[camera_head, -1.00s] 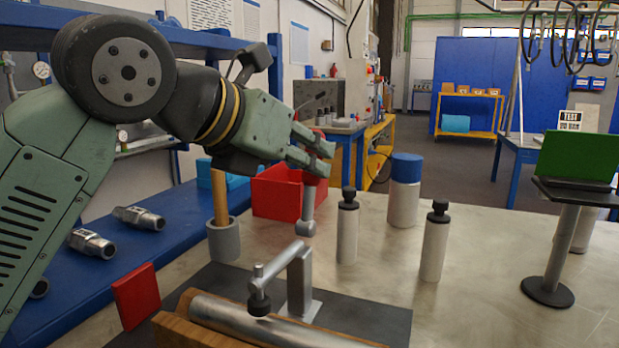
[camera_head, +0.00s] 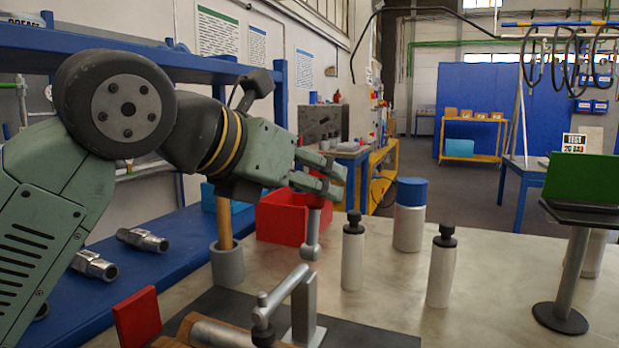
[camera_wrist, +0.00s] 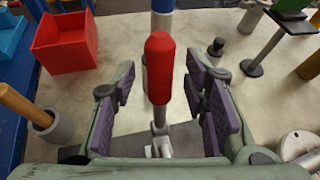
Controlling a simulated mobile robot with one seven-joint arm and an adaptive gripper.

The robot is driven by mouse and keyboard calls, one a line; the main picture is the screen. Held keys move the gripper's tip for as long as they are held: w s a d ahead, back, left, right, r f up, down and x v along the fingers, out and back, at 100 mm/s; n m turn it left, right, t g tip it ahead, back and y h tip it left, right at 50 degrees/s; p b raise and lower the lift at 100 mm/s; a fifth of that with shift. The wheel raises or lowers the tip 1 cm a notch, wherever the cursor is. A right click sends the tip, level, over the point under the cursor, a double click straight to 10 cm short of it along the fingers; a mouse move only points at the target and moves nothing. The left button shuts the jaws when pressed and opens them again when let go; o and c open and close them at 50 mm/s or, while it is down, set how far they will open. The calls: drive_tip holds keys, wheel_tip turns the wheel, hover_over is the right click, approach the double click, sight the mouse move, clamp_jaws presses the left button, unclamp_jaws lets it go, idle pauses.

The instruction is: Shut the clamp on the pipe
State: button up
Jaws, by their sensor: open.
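The clamp (camera_head: 304,307) stands on a dark plate at the front. Its grey arm ends in a black foot (camera_head: 263,336) over the area of the pipe (camera_head: 212,334), which lies in a wooden cradle and is partly cut off by the lower edge. Whether the foot touches the pipe cannot be told. The clamp's upright lever has a red handle (camera_wrist: 160,68) on top. My gripper (camera_head: 326,178) is open at the handle. In the wrist view, the purple finger pads of my gripper (camera_wrist: 163,102) stand apart on either side of the handle, with gaps.
Two black-topped bottles (camera_head: 352,255) (camera_head: 441,270) and a blue-capped cylinder (camera_head: 409,220) stand right of the lever. A red bin (camera_head: 281,222) and a grey cup with a wooden rod (camera_head: 227,264) are behind and left. A red block (camera_head: 137,319) stands front left. A green screen on a stand (camera_head: 583,178) is at right.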

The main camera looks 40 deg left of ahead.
drive_tip(key=shift+r, duration=0.1)
wheel_tip(320, 180, up, 10)
idle(0.6)
drive_tip(key=shift+a, duration=0.1)
